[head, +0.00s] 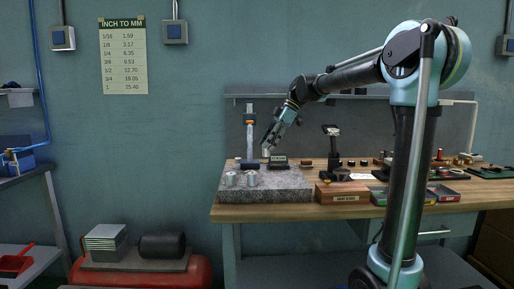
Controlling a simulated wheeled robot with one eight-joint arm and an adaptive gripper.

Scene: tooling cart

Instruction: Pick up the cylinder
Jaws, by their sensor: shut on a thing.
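My gripper (267,144) points down and to the left over the back of the grey granite block (285,185). It is shut on a small pale cylinder (265,153), which shows just below the fingertips. The fingers hide part of it, and I cannot tell whether it touches the block. Two short silvery cylinders (231,179) (251,179) stand upright near the block's front left, apart from the gripper.
A height gauge (249,140) stands on the block just left of my gripper. A dark labelled block (279,161) is close on the right. A wooden box (342,192), a black stand (333,150) and small trays (442,193) occupy the wooden bench to the right.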

